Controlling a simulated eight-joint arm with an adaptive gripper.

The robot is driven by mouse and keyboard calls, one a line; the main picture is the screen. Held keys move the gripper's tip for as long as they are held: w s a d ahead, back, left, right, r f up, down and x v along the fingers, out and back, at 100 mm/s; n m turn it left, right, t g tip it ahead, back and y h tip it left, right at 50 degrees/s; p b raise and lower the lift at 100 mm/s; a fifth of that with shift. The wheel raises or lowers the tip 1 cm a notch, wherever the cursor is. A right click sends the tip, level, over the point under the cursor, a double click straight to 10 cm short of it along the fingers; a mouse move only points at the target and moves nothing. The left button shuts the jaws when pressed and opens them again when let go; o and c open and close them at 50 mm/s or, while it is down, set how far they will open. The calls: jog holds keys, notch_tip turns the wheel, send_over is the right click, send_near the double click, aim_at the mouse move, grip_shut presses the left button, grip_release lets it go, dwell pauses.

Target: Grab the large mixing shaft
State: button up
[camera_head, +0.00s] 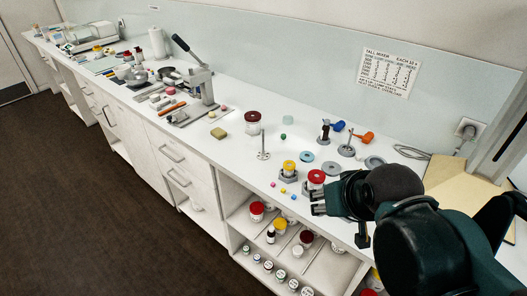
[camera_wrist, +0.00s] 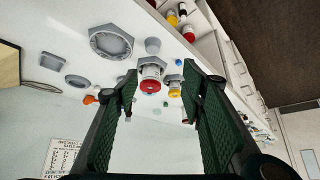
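A thin metal shaft (camera_head: 263,146) with a small round foot stands upright on the white counter, left of the jars, in the head view. Another upright shaft (camera_head: 349,139) on a round grey base stands by the orange part further right. Neither is labelled, so I cannot tell which is the large mixing shaft. My gripper (camera_head: 318,202) is over the counter's front edge, right of the first shaft and apart from it. In the wrist view my gripper (camera_wrist: 161,83) is open, its green-padded fingers wide apart with nothing held. The shafts are not clear there.
A red-lidded jar (camera_head: 316,178) and a yellow-lidded jar (camera_head: 289,168) stand close to my gripper. A dark-red-lidded jar (camera_head: 252,122) stands behind the first shaft. A lever press (camera_head: 199,83) is further left. The counter around the first shaft is mostly clear.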

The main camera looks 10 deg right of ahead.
jog(key=c, duration=0.6)
jog(key=shift+o, duration=0.2)
jog(key=shift+w+r, duration=0.1)
jog(key=shift+r, duration=0.05)
